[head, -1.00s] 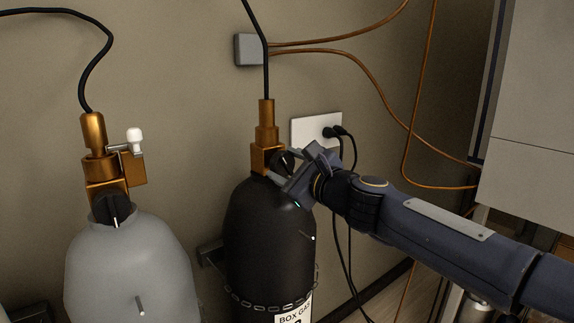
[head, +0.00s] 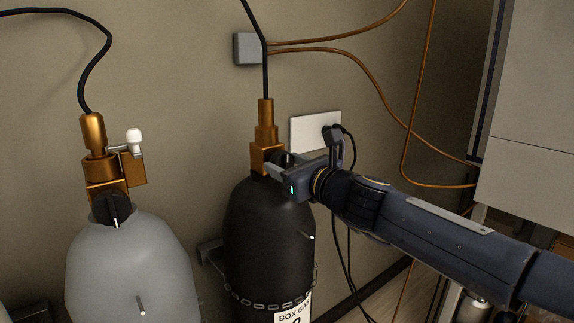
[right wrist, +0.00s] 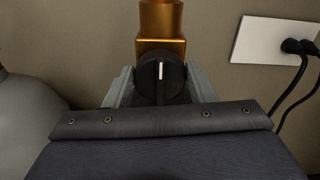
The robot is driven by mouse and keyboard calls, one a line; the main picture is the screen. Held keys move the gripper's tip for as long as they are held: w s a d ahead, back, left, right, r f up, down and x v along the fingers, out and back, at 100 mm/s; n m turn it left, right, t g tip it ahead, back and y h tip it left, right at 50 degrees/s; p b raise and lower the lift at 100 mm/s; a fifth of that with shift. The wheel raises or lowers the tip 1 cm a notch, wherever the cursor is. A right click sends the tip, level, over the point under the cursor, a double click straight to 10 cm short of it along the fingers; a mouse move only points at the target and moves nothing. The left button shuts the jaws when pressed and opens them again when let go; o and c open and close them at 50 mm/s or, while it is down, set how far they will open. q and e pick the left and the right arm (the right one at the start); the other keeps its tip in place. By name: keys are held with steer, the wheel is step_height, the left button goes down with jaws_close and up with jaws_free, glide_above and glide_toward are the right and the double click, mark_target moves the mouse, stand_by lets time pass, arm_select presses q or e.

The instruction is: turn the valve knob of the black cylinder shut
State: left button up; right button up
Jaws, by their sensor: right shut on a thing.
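The black cylinder (head: 268,240) stands against the wall in the middle of the head view, with a brass valve (head: 266,135) on top. Its black valve knob (head: 289,159) sits at the right side of the valve, partly hidden by my gripper. In the right wrist view the knob (right wrist: 160,78) faces me, its white mark upright. My right gripper (head: 284,168) reaches in from the right and is shut on the knob, one finger on each side, as the right wrist view (right wrist: 161,90) shows. My left gripper is not in view.
A grey cylinder (head: 135,265) with its own brass valve and black knob stands at the left. A chain (head: 262,303) crosses the black cylinder. Black plugs and cables hang from a white wall socket (head: 312,130) just behind my right gripper. A grey cabinet (head: 535,110) is at the far right.

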steer(key=shift+f, duration=0.15)
steer(key=o, duration=1)
steer(key=shift+c, duration=0.2)
steer(key=shift+s, duration=0.1)
steer(key=v, duration=0.7)
steer(key=shift+s+d, duration=0.25)
